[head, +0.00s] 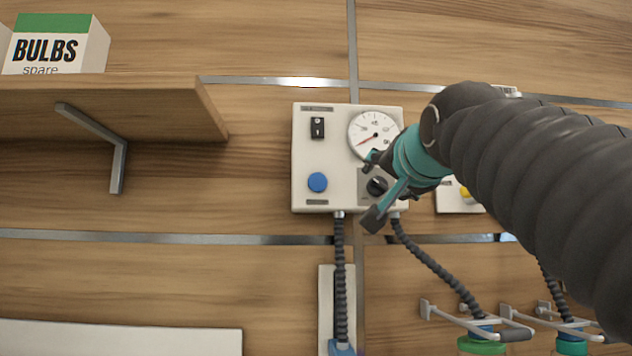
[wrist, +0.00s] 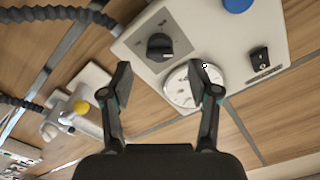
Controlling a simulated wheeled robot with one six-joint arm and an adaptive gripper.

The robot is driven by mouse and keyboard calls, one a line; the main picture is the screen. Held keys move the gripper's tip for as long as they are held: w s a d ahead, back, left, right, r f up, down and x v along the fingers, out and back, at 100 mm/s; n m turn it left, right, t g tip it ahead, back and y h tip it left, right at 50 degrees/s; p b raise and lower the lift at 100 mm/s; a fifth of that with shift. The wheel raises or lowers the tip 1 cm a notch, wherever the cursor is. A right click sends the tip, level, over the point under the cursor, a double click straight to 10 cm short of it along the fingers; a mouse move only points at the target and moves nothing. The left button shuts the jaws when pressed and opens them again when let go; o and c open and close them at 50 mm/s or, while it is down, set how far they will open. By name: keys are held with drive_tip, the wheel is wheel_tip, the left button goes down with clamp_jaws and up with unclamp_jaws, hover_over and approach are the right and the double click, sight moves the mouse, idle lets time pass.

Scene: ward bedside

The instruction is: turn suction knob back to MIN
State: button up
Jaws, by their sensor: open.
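The suction knob (head: 378,186) is a black dial on a grey square plate at the lower right of a cream wall panel (head: 325,155). In the wrist view the knob (wrist: 160,47) shows whole, with a small white mark toward its lower right; its scale lettering is too small to read. My gripper (head: 374,190) is open and empty in front of the panel. In the wrist view its fingertips (wrist: 161,78) are spread wide, with the knob beyond and above the gap between them. I see no contact. A round gauge (head: 374,133) with a red needle sits above the knob.
A black rocker switch (head: 318,128) and a blue button (head: 317,182) are on the panel's left half. Dark hoses (head: 340,262) hang below it. A shelf (head: 110,110) with a bulbs box (head: 55,45) is at left. A yellow-knobbed fitting (wrist: 80,106) is nearby.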

sight(381, 183)
drive_tip(key=shift+w, duration=2.2)
drive_tip(key=c, duration=1.2)
drive_tip(key=shift+o, duration=0.2)
